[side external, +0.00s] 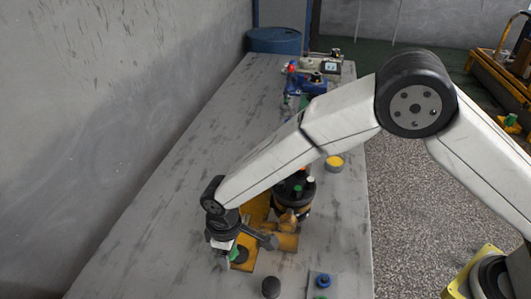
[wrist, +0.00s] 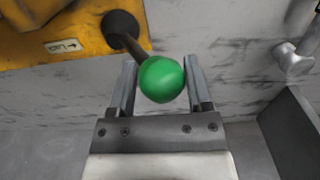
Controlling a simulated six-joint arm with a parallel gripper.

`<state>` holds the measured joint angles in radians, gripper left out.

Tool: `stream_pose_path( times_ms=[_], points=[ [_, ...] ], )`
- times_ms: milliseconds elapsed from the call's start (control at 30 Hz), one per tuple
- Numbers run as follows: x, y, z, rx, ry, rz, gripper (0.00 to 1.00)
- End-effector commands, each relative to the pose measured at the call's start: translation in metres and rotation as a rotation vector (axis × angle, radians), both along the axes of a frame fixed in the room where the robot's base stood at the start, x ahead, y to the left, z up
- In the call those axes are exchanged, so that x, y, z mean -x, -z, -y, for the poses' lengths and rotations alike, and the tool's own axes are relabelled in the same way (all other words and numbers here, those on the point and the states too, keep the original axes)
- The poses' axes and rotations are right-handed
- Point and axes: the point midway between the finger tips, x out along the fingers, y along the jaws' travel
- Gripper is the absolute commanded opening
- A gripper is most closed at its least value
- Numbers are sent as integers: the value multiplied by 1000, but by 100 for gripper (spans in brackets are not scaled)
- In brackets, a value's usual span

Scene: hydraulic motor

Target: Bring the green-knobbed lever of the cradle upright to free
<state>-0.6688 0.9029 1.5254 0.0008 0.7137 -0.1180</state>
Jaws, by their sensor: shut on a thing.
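The green knob (wrist: 160,79) sits at the end of a dark lever (wrist: 136,48) in the wrist view. The lever rises from a black round pivot on the yellow cradle (wrist: 50,25). A white label with an arrow, seemingly reading "Lock" (wrist: 64,46), is on the cradle beside the pivot. My gripper (wrist: 160,72) is shut on the green knob, with one finger on each side of it. The lever looks tilted in the wrist view; its exact angle is hard to tell. In the side external view, my gripper (side external: 229,254) is low at the yellow cradle (side external: 243,266), and the knob is partly hidden.
A dark and orange motor assembly (side external: 293,192) stands behind the cradle. A black knob (side external: 271,287) and a small plate with blue and green pieces (side external: 322,282) are near the front. A yellow-topped cylinder (side external: 334,163) stands at the right edge. The table's left side is clear.

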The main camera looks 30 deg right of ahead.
Motion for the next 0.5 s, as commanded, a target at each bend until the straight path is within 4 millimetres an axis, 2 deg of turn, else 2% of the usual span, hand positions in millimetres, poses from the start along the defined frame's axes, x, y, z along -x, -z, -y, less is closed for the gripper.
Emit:
stream_pose_path(
  times_ms=[233,500],
  points=[
    [-5,-4,5,-1,2,1,27],
    [-9,-6,9,1,1,2,27]
  ],
)
